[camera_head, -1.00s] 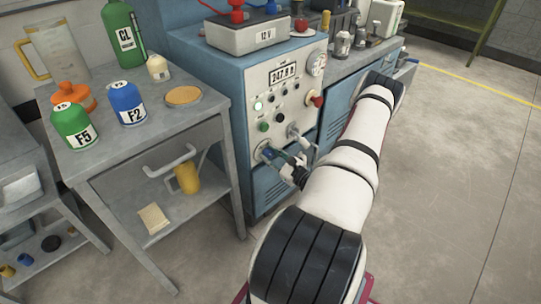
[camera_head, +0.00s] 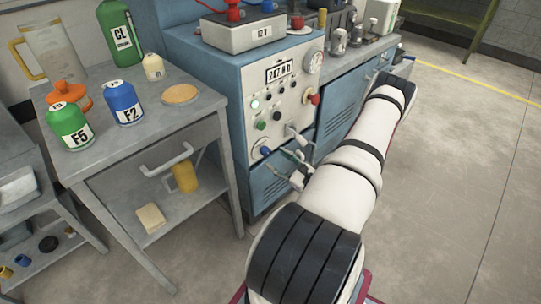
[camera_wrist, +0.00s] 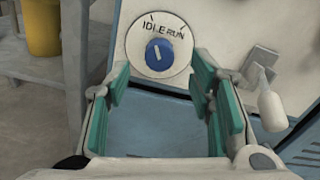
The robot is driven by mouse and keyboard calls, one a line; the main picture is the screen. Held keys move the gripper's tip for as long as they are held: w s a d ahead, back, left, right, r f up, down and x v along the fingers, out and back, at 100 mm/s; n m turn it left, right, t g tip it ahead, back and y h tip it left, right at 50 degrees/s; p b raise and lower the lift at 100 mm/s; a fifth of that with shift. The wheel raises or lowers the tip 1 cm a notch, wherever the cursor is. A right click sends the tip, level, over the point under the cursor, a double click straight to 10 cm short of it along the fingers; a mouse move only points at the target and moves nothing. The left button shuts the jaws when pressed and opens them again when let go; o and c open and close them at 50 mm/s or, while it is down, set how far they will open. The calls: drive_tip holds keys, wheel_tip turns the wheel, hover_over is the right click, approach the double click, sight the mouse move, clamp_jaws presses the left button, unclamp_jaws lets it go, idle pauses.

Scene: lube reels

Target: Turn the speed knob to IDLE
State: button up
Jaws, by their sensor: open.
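The speed knob (camera_wrist: 158,54) is blue with a pale pointer line, on a round white dial plate (camera_wrist: 145,70) in the wrist view. The plate reads IDLE at upper left and RUN at upper right. The pointer line looks close to upright; I cannot tell exactly which word it marks. In the head view the knob (camera_head: 265,152) is low on the panel's left. My gripper (camera_wrist: 160,80) is open and empty, its green-padded fingers on either side of and in front of the knob, apart from it. In the head view my gripper (camera_head: 288,165) is partly hidden by my arm.
A lever with a pale handle (camera_wrist: 270,105) sticks out right of the dial. The blue cabinet (camera_head: 210,90) carries a display, buttons and a red knob (camera_head: 313,99). A grey table (camera_head: 150,125) with bottles stands left. Open floor lies right.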

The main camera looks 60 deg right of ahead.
drive_tip(key=v, duration=0.6)
drive_tip(key=shift+s, duration=0.25)
